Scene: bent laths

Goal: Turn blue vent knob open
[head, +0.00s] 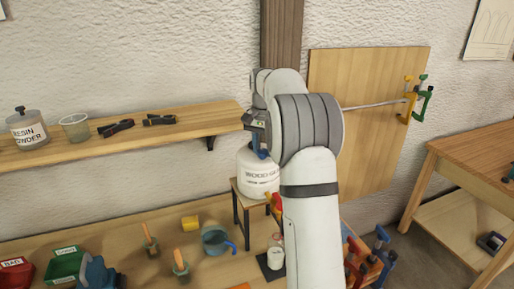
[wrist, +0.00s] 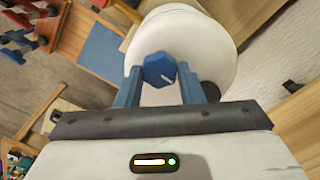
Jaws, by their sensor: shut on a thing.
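The blue vent knob (wrist: 158,68) sits on the white glue jug in the wrist view. A short white mark on its face slants toward the lower right. My gripper (wrist: 160,82) has its blue fingers on either side of the knob and is shut on it. In the head view the jug (head: 257,174), lettered as wood glue, stands on a small wooden stand (head: 240,200). My gripper (head: 262,150) is at the jug's top there, partly hidden by my arm. A small blue patch shows at the jug's top, but the knob's setting cannot be read in that view.
A wall shelf (head: 200,130) to the left holds a resin powder jar (head: 28,131), a clear cup (head: 75,127) and black clamps (head: 117,128). Below are bins (head: 66,264), a blue mug (head: 214,240) and brushes in pots. A wooden panel (head: 375,140) with clamps stands right.

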